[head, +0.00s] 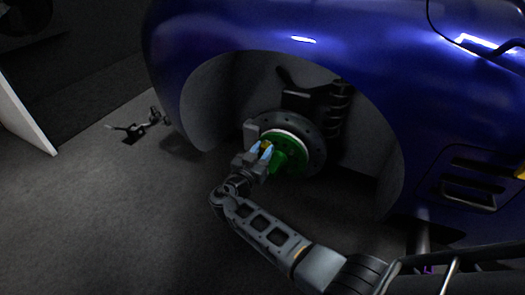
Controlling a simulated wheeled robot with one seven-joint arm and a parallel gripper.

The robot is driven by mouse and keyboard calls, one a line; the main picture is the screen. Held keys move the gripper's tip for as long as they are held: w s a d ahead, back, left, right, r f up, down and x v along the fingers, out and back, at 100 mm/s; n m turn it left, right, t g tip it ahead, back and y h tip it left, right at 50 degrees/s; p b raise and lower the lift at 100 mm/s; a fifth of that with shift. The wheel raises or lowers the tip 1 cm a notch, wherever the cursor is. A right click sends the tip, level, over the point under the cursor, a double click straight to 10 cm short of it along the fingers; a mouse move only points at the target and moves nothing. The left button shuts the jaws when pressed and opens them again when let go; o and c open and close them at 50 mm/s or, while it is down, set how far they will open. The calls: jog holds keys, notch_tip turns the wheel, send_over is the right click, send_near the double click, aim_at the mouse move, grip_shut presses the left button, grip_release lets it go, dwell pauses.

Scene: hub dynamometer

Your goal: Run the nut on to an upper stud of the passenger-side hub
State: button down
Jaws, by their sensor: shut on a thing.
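The hub (294,160) is green and sits in the middle of a grey brake disc (314,135) inside the wheel arch of a blue car. My gripper (265,150) is at the left side of the hub face, at about the height of its upper half. Its light blue fingertips are shut on a small yellowish piece, which seems to be the nut (266,146). The nut is mostly hidden between the fingers. The studs are too small and too covered by my gripper to make out, so I cannot tell whether the nut touches one.
The blue car body (330,45) arches over the hub, with a dark spring (340,100) behind the disc. A small dark stand-like object (135,128) is on the floor at left, near a white panel (27,120). The grey floor (120,220) at front left is clear.

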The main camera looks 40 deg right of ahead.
jog(key=c, duration=1)
grip_release()
jog(key=shift+w+a+f, duration=0.1)
jog(key=shift+w+a, duration=0.05)
jog(key=shift+c, duration=0.2)
jog(key=shift+n+p, duration=0.4)
jog(key=shift+n, duration=0.6)
jog(key=n+p, duration=0.1)
jog(key=n, duration=0.3)
jog(key=n+p, duration=0.1)
jog(key=n, duration=0.3)
jog(key=shift+r, duration=0.2)
jog(key=shift+f+n+p, duration=0.15)
jog(key=shift+n+p, duration=0.2)
jog(key=shift+n, duration=0.75)
jog(key=shift+c, duration=0.2)
